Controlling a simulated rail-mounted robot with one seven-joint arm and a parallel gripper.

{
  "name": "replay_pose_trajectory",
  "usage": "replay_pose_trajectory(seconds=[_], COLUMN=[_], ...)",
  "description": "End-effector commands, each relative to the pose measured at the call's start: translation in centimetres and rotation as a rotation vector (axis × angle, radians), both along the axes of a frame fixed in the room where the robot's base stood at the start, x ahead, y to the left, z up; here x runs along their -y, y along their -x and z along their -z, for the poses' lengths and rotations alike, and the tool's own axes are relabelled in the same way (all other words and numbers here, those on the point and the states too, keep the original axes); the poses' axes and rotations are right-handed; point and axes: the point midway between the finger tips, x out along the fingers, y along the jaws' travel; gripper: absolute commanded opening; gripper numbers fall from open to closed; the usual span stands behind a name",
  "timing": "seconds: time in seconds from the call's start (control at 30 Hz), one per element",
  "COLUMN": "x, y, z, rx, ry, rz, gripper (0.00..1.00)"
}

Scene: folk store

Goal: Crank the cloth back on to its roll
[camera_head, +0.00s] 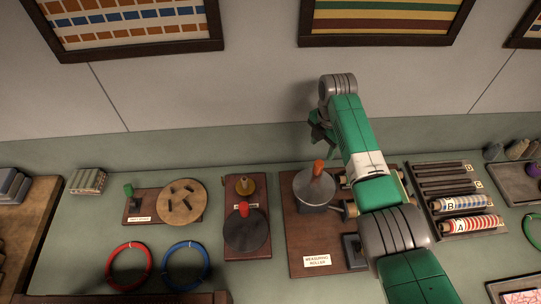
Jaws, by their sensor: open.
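The measuring roller (301,240) is a brown board with a white label, at the middle of the bench. A grey crank disc (312,188) with an upright orange-red knob (318,168) stands on its left part. My arm covers most of the roller to the right of the disc, so I cannot make out the cloth on it. My gripper (319,137) is open and seems empty. It appears beyond the knob, towards the wall, and apart from it; its height above the bench is hard to tell.
A rack (440,190) on the right holds dark bars and two striped rolls, B (466,203) and A (472,225). A board with a black disc and red knob (244,208) lies left of the roller. Red (109,270) and blue (167,270) rings lie front left.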

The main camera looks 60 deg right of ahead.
Motion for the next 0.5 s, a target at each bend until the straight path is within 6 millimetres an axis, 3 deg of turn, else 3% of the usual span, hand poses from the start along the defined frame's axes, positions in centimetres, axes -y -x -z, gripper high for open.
replay_pose_trajectory(seconds=[0.27,0.5], x=[0.0,0.0], y=[0.3,0.3], z=[0.6,2.8], rx=[-0.005,-0.005], ry=[-0.005,-0.005], rz=[-0.004,-0.003], gripper=[0.55,0.55])
